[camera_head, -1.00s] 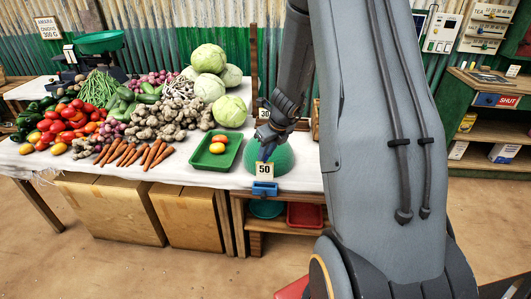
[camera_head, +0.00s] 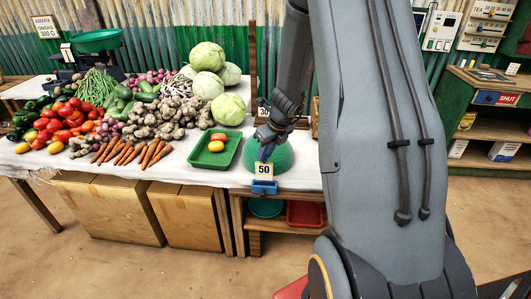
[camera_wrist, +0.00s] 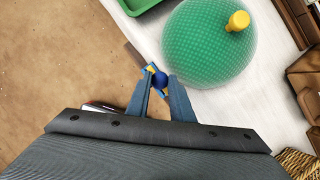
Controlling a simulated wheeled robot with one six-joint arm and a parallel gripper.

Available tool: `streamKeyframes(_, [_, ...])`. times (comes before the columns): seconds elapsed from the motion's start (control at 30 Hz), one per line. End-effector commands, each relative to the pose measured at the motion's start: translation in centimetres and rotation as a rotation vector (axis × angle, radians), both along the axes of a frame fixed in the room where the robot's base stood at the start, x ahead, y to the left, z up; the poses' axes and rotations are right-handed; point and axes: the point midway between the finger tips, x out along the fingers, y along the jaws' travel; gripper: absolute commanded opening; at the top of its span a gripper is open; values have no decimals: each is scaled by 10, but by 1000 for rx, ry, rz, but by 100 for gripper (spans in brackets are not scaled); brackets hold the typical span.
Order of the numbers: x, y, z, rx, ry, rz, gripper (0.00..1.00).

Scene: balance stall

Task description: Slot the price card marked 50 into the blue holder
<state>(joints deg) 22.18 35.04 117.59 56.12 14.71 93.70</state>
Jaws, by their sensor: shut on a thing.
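The price card (camera_head: 264,170) is cream with a black 50 and stands upright at the table's front edge. The blue holder (camera_head: 264,187) is on the front edge directly below it. The card's lower edge is at the holder's top; I cannot tell how deep it sits in the slot. My gripper (camera_head: 264,151) is just above the card. In the wrist view my gripper (camera_wrist: 160,92) has its fingers about a round blue knob (camera_wrist: 160,80), with the card's yellowish edge beside it. The gripper is shut on the card by this knob. The holder is mostly hidden there.
A green dome (camera_head: 283,160) with a yellow knob (camera_wrist: 238,20) stands right behind the card. A green tray (camera_head: 205,163) is to the left. A 30 card (camera_head: 263,111) stands farther back. Vegetables fill the table's left; floor in front is clear.

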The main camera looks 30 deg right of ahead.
Motion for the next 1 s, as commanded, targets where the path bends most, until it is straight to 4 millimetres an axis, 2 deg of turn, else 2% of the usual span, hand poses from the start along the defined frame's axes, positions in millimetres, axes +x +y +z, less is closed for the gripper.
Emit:
streamKeyframes(0.27, [0, 0, -3, 0, 0, 0, 0])
streamKeyframes(1.0, [0, 0, -29, 3, -5, 0, 0])
